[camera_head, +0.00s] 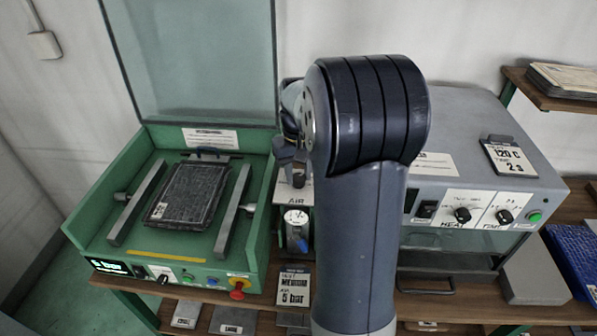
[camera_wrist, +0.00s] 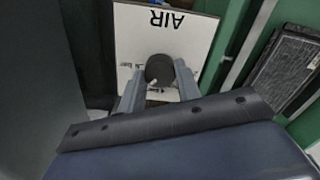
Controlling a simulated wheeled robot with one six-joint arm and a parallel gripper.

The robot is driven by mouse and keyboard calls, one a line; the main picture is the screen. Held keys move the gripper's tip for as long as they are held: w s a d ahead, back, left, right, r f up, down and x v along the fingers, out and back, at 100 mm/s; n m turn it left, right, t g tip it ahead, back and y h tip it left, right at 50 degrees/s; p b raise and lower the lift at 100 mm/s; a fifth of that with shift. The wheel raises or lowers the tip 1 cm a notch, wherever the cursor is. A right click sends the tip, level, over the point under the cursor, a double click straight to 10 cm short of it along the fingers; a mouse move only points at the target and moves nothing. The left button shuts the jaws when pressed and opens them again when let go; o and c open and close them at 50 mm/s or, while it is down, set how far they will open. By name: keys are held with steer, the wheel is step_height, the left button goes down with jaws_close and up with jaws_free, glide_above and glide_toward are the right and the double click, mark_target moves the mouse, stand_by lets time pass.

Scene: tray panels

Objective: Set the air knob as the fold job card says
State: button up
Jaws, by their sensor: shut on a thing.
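The air knob (camera_wrist: 160,70) is a dark round knob on a white panel marked AIR (camera_wrist: 165,22), seen upside down in the wrist view. My gripper (camera_wrist: 157,78) has a finger on each side of the knob and is shut on it. The knob's pointer and most scale marks are hidden or too small to read. In the head view my gripper (camera_head: 292,166) is partly hidden by my arm, above the AIR panel (camera_head: 296,200). The job card (camera_head: 293,289) below reads "MEDIUM" and "5 bar".
A round gauge (camera_head: 297,217) stands under the AIR panel. Left is a green press (camera_head: 165,252) with folded dark cloth (camera_head: 187,194), raised lid and a display (camera_head: 110,267) ending in "bar". Right is a grey machine (camera_head: 455,128) with HEAT and TIME knobs and a 120 C card (camera_head: 508,158).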

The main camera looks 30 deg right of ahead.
mark_target(298, 177)
steer(key=o, duration=1)
step_height(298, 177, up, 11)
steer(key=shift+f+b, duration=0.1)
steer(key=shift+b, duration=0.3)
step_height(298, 177, down, 11)
steer(key=shift+r+p, duration=0.1)
steer(key=shift+p, duration=0.35)
